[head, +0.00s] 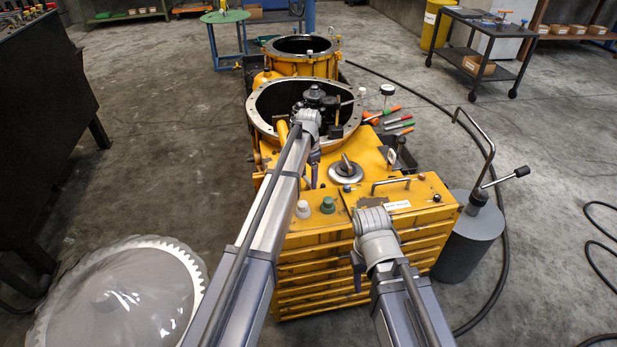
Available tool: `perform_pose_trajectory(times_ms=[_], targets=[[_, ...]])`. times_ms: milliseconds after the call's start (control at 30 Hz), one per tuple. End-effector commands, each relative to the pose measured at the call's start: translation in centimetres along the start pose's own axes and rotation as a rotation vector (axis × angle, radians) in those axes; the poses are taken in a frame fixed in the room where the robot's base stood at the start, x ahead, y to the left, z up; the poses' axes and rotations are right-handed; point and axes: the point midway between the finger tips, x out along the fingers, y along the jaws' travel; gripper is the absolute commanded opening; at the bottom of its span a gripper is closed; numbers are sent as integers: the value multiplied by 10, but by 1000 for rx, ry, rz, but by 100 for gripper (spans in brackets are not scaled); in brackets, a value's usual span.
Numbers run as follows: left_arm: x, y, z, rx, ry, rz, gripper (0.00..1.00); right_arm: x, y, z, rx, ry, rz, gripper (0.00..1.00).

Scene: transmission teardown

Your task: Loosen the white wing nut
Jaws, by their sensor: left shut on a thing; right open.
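My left gripper (316,97) is the dark shape at the end of the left arm, over the open round mouth of the nearer yellow housing (262,122). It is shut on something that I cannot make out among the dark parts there. A thin rod runs right from near it to a small white piece (361,91); I cannot tell whether this is the white wing nut. No wing shape is clear anywhere. My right arm ends in a grey wrist above the front yellow box; its gripper is hidden.
The yellow box top carries a grey disc with a knob (346,171), a white cap (303,208), a green cap (327,205) and a handle (391,182). Coloured hand tools (383,112) lie right of the housing.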

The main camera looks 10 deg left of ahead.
Motion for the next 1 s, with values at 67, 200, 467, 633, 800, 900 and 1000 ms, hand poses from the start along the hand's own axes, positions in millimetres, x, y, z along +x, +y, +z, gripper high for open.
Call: perform_pose_trajectory(times_ms=[67,200,467,633,800,900,1000], targets=[[0,0,0,-29,0,0,14,0,0,0,0,0,0,50],[0,0,0,-42,1,0,14,0,0,0,0,0,0,50],[0,0,0,-39,1,0,78,0,0,0,0,0,0,50],[0,0,0,-39,0,0,97,0,0,0,0,0,0,50],[0,0,0,-39,0,0,100,0,0,0,0,0,0,50],[0,0,0,-38,0,0,100,0,0,0,0,0,0,50],[-3,0,0,-38,0,0,100,-3,0,0,0,0,0,50]])
